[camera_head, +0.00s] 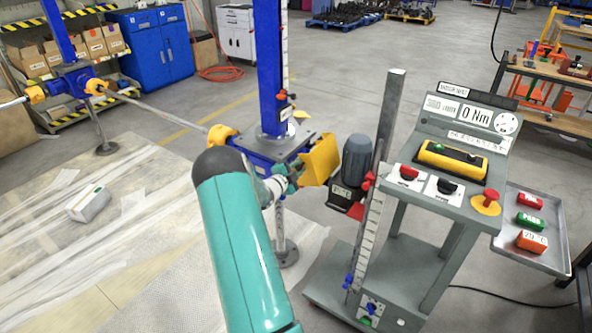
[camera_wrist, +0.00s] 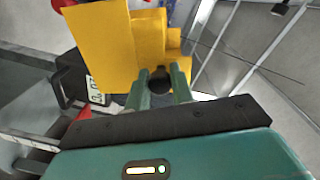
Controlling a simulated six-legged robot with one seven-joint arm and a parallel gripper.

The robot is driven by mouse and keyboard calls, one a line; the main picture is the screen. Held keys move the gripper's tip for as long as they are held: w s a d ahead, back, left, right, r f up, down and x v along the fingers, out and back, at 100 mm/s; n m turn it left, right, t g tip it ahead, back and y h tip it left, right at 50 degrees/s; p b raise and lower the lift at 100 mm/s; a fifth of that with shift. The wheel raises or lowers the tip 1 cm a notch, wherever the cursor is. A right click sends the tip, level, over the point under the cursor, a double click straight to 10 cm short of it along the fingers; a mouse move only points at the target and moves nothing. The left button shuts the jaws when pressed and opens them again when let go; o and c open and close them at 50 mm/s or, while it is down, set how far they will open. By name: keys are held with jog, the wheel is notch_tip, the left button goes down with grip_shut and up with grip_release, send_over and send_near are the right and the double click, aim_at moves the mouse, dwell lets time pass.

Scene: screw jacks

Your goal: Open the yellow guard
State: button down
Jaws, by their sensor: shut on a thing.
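The yellow guard (camera_head: 320,160) is at the right side of the blue screw jack (camera_head: 272,145) in the head view, its broad face tilted. In the wrist view the guard (camera_wrist: 105,45) fills the upper middle as a flat yellow plate with a stepped part beside it. My gripper (camera_head: 290,174) is at the guard's left edge, low beside the jack. In the wrist view my gripper (camera_wrist: 160,88) has its two green fingers closed on a dark round knob (camera_wrist: 159,80) just below the guard. How the knob joins the guard is hidden.
A grey motor (camera_head: 357,158) stands close right of the guard, on a grey control cart (camera_head: 440,125) with a torque display and red and black switches. A tray (camera_head: 552,245) with coloured boxes is at the right. The floor behind is mostly free.

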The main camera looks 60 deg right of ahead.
dwell(0.4)
jog(key=c, duration=1.2)
grip_release()
jog(key=w+a, duration=0.2)
jog(key=a, duration=1.1)
jog(key=shift+w+a+r, duration=0.2)
jog(key=shift+a+r, duration=0.15)
jog(key=shift+r, duration=0.05)
